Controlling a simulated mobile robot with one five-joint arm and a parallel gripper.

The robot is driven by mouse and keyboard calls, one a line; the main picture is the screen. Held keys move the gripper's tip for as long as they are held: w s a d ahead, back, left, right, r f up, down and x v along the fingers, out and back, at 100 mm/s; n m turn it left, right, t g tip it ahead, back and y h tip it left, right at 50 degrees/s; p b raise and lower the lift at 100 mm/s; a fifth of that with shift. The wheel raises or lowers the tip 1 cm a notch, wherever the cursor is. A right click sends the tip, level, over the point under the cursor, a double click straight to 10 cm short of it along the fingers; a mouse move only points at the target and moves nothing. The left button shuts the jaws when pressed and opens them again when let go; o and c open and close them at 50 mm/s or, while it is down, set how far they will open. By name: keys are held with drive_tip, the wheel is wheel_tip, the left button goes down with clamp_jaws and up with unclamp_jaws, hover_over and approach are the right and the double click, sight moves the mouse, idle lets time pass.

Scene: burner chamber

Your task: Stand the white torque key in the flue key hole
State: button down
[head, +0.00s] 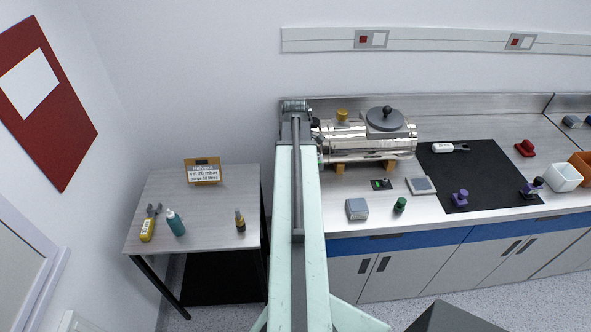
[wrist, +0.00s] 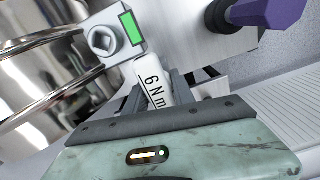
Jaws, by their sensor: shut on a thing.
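The white torque key (wrist: 153,84), printed "6 N m", is between the jaws of my gripper (wrist: 164,90) in the wrist view. My gripper is shut on it. Just beyond its far end is a grey block with a round boss and a square, diamond-turned hole (wrist: 103,40), with a green patch beside it. I cannot tell whether this is the flue key hole. The key's far end lies close to the block; whether they touch is unclear. In the head view my arm hides the gripper and key, by the left end of the shiny burner chamber (head: 365,142).
A purple knob-like part (wrist: 265,12) is close at the upper right in the wrist view. On the bench, a black mat (head: 485,172) bears a white fork-ended tool (head: 450,147) and purple pieces. A side table (head: 200,215) with bottles and a yellow tool stands left.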

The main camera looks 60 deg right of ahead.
drive_tip(key=shift+f+b, duration=0.75)
drive_tip(key=shift+f, duration=0.15)
drive_tip(key=c, duration=1)
unclamp_jaws()
drive_tip(key=shift+r, duration=0.15)
drive_tip(key=shift+o, duration=0.2)
wheel_tip(320, 180, up, 8)
drive_tip(key=p, duration=0.8)
